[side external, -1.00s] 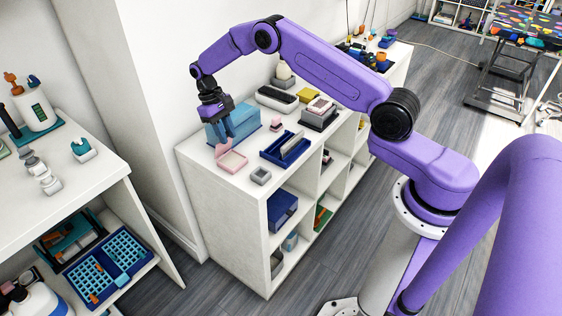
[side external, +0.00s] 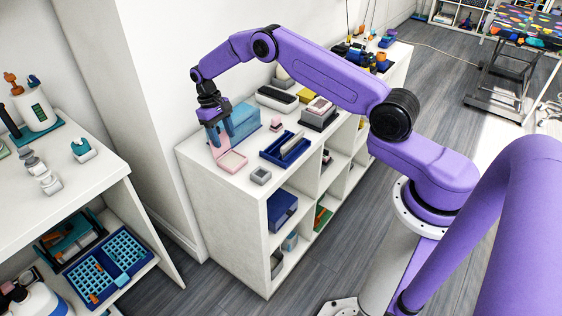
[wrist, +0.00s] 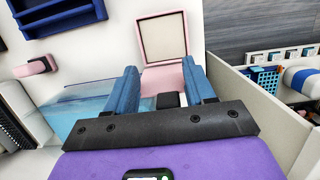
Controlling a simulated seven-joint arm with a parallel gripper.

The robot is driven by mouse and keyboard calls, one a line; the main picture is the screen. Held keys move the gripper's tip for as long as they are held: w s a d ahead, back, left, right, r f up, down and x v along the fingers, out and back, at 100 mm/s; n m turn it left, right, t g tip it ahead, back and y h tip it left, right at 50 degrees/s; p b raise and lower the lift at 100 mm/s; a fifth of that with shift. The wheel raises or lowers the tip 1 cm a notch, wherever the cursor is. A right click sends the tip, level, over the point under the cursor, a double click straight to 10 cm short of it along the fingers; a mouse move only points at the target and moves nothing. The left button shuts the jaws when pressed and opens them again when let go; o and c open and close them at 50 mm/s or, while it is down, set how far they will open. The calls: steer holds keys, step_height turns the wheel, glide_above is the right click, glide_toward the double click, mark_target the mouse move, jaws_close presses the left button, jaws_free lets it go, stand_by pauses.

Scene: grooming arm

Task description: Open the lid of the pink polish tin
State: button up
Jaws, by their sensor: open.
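The pink polish tin (side external: 233,162) sits on top of the white shelf unit, near its left end. Its lid (side external: 221,149) stands up from the tin's back edge, about upright. In the wrist view, the tin's open base (wrist: 163,38) shows a pale inside with a pink rim, and the pink lid (wrist: 160,80) shows between my fingers. My gripper (side external: 217,137) is open, with its blue fingers down at the lid, on the side away from the base. I cannot tell whether they touch the lid.
A blue translucent box (side external: 240,120) stands close behind my gripper. A navy tray (side external: 283,150) and a small grey box (side external: 261,175) lie to the right of the tin. The shelf's front edge is near. The wall rises behind.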

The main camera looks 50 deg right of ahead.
steer(key=shift+w+a+r+t, duration=0.1)
steer(key=shift+w+r+t, duration=0.25)
steer(key=shift+r+t, duration=0.35)
steer(key=shift+w+a+r+t, duration=0.1)
steer(key=shift+w+r+t, duration=0.35)
steer(key=shift+r, duration=0.5)
steer(key=shift+w+a+r+t, duration=0.1)
steer(key=shift+w+r+t, duration=0.2)
steer(key=shift+r+t, duration=0.45)
steer(key=shift+s, duration=0.3)
step_height(320, 180, up, 17)
steer(key=s, duration=0.2)
steer(key=s+a+r+n, duration=0.2)
steer(key=s+a+n, duration=0.1)
steer(key=s+a, duration=0.45)
steer(key=s+a+n, duration=0.2)
steer(key=s+n, duration=0.4)
steer(key=s, duration=1.8)
steer(key=s+d+f+n, duration=0.1)
steer(key=s+d, duration=0.1)
steer(key=s, duration=0.4)
steer(key=s+d+f+n+g, duration=0.1)
steer(key=s+d+f+n, duration=0.1)
steer(key=s, duration=0.4)
steer(key=shift+d+f+n+y, duration=0.25)
steer(key=shift+d+n+y, duration=0.05)
steer(key=shift+d, duration=0.1)
